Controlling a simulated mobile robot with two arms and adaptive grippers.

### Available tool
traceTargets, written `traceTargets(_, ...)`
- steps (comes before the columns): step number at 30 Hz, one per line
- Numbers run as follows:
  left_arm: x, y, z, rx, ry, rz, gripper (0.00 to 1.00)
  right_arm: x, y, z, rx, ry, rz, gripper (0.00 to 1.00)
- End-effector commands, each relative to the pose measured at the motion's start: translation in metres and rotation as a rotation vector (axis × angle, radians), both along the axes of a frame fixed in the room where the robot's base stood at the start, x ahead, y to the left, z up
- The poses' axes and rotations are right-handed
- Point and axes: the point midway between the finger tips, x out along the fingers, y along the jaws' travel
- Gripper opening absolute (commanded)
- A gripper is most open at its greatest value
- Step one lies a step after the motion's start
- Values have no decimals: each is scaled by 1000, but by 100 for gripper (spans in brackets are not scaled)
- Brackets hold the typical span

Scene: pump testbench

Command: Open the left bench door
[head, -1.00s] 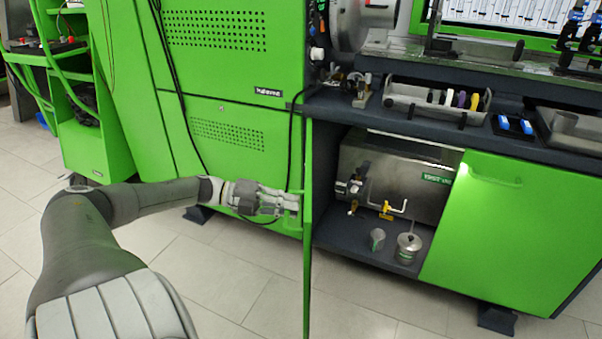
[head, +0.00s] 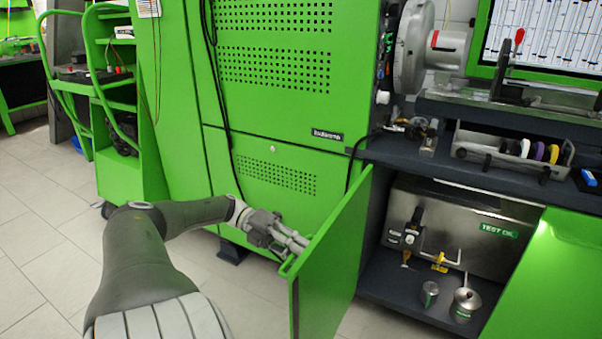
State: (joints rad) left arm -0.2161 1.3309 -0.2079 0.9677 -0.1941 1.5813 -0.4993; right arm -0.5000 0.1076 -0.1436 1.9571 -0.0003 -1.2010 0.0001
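The left bench door (head: 335,262) stands wide open, swung out from the left side of the bench cabinet. I see its green inner face and its near free edge. A bit of its handle (head: 288,267) shows past that edge on the outer side. My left gripper (head: 293,240) is at the outer side of the door, close to the handle. Its fingertips are partly hidden at the door, so I cannot tell whether they grip anything. My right gripper is not in view.
The open compartment holds a steel test oil tank (head: 465,235), a small cup (head: 429,294) and a lidded can (head: 465,303). The right bench door (head: 545,280) is shut. A tall green cabinet (head: 265,90) stands behind my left arm. A green cart (head: 125,165) is at the left.

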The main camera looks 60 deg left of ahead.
Motion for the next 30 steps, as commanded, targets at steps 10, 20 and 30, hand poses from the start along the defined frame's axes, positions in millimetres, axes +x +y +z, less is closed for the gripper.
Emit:
traceTargets(10, 1, 1, 0, 3, -1, 4, 15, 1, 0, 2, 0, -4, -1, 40)
traceTargets(20, 0, 0, 0, 2, -1, 2, 34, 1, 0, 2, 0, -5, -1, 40)
traceTargets(30, -6, 14, 3, 3, -1, 5, 34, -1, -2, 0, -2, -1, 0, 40)
